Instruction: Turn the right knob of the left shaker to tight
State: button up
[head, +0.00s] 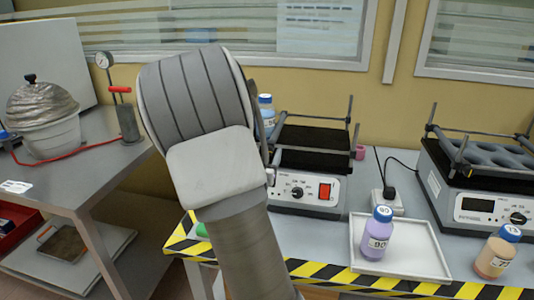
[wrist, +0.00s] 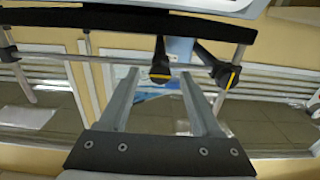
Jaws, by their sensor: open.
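The left shaker (head: 305,190) stands on the bench, with a black platform, metal posts, a front dial and a red switch. My arm covers its left edge in the head view and hides my gripper there. In the wrist view my gripper (wrist: 158,82) is open, its two fingers reaching toward a crossbar. A black knob with a yellow mark (wrist: 160,73) shows between the fingertips; contact cannot be told. A second black knob with a yellow mark (wrist: 228,76) is right of the right finger. I cannot tell which is the right knob.
A right shaker (head: 480,200) stands farther right. A white tray (head: 425,260) holds a purple bottle (head: 378,235); an orange-brown bottle (head: 494,254) stands near the front edge. A blue-capped bottle (head: 266,115) is behind my arm. A grey side table (head: 85,170) is at left.

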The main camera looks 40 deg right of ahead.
grip_shut()
jog(key=shift+f+m+b, duration=0.1)
jog(key=shift+m+b, duration=0.2)
jog(key=shift+b, duration=0.15)
jog(key=m+b, duration=0.1)
jog(key=b, duration=0.1)
jog(key=m+b, duration=0.1)
jog(key=shift+f+m+b, duration=0.2)
jog(key=shift+m+b, duration=0.1)
jog(key=shift+b, duration=0.1)
jog(key=m+b, duration=0.4)
jog(key=shift+s+d+r, duration=0.1)
jog(key=shift+r, duration=0.05)
jog(key=m, duration=0.5)
jog(key=shift+r, duration=0.1)
jog(key=m, duration=0.5)
jog(key=shift+m, duration=0.4)
